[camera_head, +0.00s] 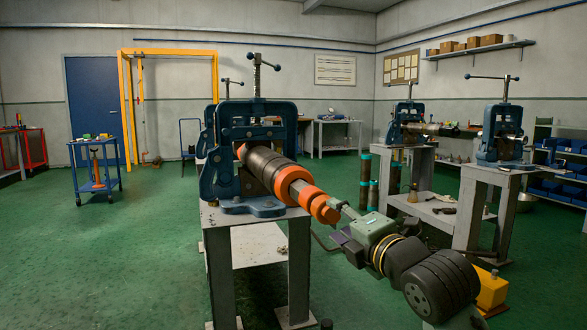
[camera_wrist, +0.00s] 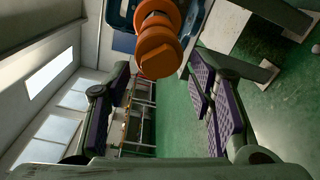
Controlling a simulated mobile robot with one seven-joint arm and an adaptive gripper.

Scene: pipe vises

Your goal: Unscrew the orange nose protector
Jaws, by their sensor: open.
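The orange nose protector (camera_head: 312,200) is a stepped, rounded piece on the front end of a dark cylindrical tool (camera_head: 266,169). The tool lies clamped in a blue pipe vise (camera_head: 228,160), its nose tilted down to the right. My gripper (camera_head: 341,222) is just right of the nose end. In the wrist view the nose protector (camera_wrist: 158,48) shows at the top, in line with the gap between the fingertips. My gripper (camera_wrist: 160,80) is open there, its purple pads wide apart with nothing held. I cannot tell how far the nose is from the pads.
The vise stands on a grey metal stand (camera_head: 250,245). A yellow block (camera_head: 491,288) is at the lower right. A blue cart (camera_head: 97,165) stands at the left. Green floor there is free.

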